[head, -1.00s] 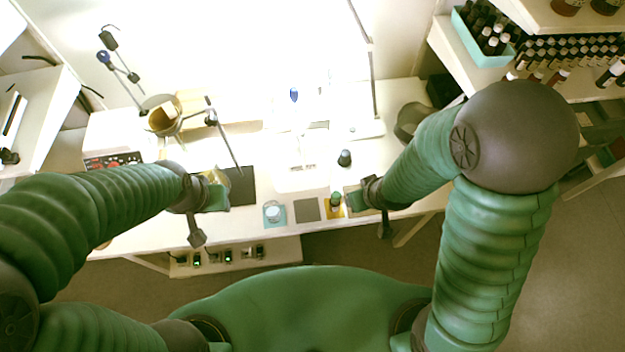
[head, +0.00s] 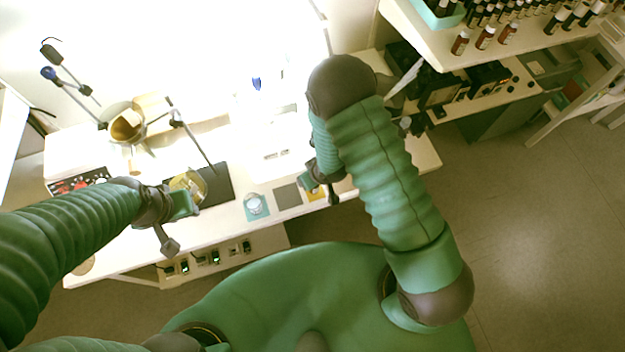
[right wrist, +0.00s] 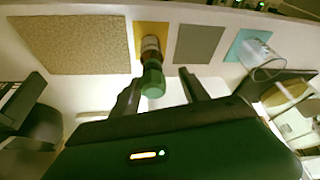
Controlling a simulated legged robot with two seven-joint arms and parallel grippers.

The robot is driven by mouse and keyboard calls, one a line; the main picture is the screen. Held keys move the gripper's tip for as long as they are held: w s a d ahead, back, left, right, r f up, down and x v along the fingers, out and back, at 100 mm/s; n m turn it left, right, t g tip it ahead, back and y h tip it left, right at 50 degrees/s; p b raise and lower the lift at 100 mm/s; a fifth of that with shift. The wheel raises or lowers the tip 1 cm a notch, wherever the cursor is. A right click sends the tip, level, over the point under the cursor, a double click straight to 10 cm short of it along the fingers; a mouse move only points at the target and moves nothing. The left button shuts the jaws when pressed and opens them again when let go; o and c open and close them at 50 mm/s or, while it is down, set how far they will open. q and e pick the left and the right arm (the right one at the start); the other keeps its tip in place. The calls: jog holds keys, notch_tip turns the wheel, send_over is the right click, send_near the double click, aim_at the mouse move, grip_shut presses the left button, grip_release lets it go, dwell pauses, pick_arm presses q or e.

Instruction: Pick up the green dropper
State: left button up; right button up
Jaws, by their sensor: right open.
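The green dropper (right wrist: 152,78) is a small brown bottle with a pale label and a green cap. In the right wrist view it stands on a yellow mat (right wrist: 165,30). My right gripper (right wrist: 162,92) is open, with one finger on each side of the dropper and visible gaps between. In the head view my right gripper (head: 318,182) is over the mat's area and hides the dropper; only part of the yellow mat (head: 315,194) shows. My left gripper (head: 182,215) is above the table's front left; its jaws are not clear.
A grey mat (head: 288,196) and a teal mat (head: 248,213) with a glass beaker (head: 255,205) lie left of the yellow mat. A speckled brown mat (right wrist: 75,45) is on its other side. A stand with clamps (head: 195,140) and a shelf of bottles (head: 485,38) are farther back.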

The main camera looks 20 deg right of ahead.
jog(key=shift+w+a+f, duration=0.1)
jog(key=shift+w+f, duration=0.05)
jog(key=shift+f, duration=0.25)
jog(key=shift+w+d+f, duration=0.1)
jog(key=shift+d+f, duration=0.05)
jog(key=shift+d, duration=0.45)
jog(key=c, duration=0.8)
jog(key=shift+a, duration=0.4)
jog(key=r, duration=0.9)
jog(key=shift+d, duration=0.2)
jog(key=shift+a+r, duration=0.1)
jog(key=shift+r, duration=0.45)
